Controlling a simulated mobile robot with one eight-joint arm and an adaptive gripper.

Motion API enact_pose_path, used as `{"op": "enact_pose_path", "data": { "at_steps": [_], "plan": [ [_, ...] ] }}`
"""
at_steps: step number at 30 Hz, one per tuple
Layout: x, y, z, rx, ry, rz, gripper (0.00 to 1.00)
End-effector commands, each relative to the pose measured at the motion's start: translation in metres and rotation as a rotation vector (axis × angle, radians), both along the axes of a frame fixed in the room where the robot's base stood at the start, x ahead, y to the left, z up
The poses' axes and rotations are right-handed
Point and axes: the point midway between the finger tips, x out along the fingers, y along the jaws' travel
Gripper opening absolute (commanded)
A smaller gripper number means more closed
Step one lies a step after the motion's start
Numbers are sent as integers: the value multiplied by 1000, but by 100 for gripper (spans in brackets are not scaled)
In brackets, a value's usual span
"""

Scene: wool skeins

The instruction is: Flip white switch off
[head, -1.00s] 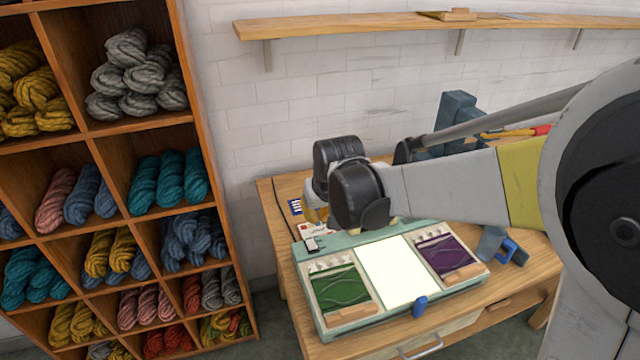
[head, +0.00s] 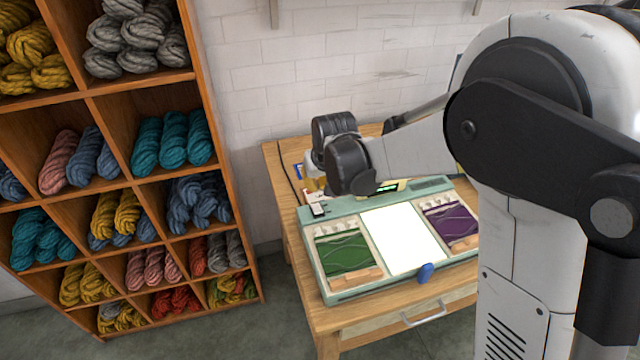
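A pale green device (head: 330,290) lies on the wooden table, with a brightly lit white panel (head: 401,236) in its middle. A small white switch (head: 317,209) sits at its back left corner; whether it is on or off is too small to tell. A blue knob (head: 426,273) is on the front edge. My arm's wrist is above the back of the device, to the right of the white switch. My gripper's fingers are hidden behind the wrist, so their opening cannot be seen.
Green (head: 345,256) and purple (head: 455,222) samples flank the lit panel. A wooden shelf (head: 190,80) of wool skeins stands at the left, with a floor gap before the table (head: 325,322). A white brick wall is behind. My arm hides the table's right side.

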Motion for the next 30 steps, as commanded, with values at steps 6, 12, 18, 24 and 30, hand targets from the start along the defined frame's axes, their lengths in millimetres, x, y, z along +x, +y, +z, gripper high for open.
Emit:
{"op": "enact_pose_path", "data": {
  "at_steps": [6, 12, 18, 24, 30],
  "plan": [
    [11, 3, -44, 0, 0, 0, 0],
    [3, 1, -64, 0, 0, 0, 0],
    [0, 0, -68, 0, 0, 0, 0],
    [0, 0, -68, 0, 0, 0, 0],
    [-7, -2, -80, 0, 0, 0, 0]
  ]
}}
